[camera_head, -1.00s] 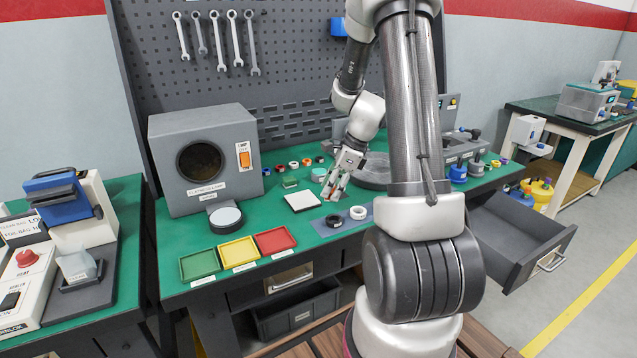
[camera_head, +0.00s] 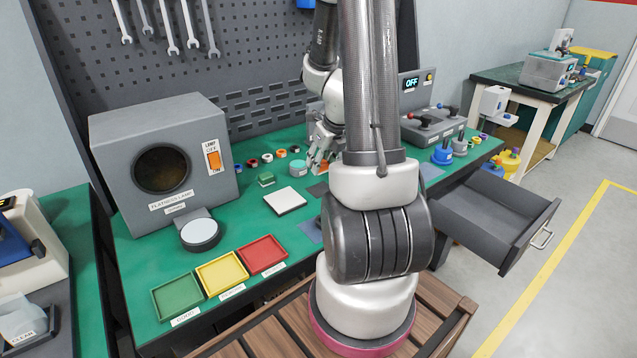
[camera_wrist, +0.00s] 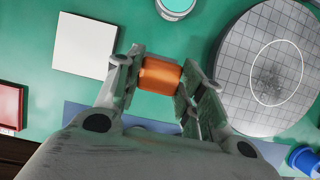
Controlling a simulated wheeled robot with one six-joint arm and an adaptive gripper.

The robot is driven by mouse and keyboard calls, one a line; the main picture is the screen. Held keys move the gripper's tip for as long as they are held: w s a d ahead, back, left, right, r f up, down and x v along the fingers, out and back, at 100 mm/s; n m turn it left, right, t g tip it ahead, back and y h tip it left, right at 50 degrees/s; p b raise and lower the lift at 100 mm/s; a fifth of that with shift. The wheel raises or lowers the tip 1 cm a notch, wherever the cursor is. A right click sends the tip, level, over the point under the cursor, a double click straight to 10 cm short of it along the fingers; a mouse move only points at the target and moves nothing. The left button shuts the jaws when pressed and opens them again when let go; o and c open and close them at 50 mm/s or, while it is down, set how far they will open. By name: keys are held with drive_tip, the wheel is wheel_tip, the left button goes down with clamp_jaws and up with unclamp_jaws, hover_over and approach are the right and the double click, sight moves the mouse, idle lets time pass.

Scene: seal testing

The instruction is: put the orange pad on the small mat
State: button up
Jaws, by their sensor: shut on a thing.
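The orange pad (camera_wrist: 160,76) sits between the two fingers of my gripper (camera_wrist: 163,82) in the wrist view. The gripper is shut on it, with green worktop beneath. In the head view my gripper (camera_head: 318,162) is over the bench, partly hidden by my arm, to the right of a white square tile (camera_head: 287,200). That tile also shows left of the fingers in the wrist view (camera_wrist: 84,43). A flat blue-grey mat (camera_wrist: 82,113) shows below the fingers in the wrist view, largely covered by my gripper. I cannot tell for sure whether it is the small mat.
A round gridded plate (camera_wrist: 235,75) lies right of the fingers. Green (camera_head: 178,295), yellow (camera_head: 221,272) and red (camera_head: 262,254) trays line the front edge. A flatness lamp box (camera_head: 160,160) stands at left. An open drawer (camera_head: 495,215) juts out at right.

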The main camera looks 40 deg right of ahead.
drive_tip(key=shift+f, duration=3.3)
drive_tip(key=shift+f, duration=0.15)
drive_tip(key=o, duration=1)
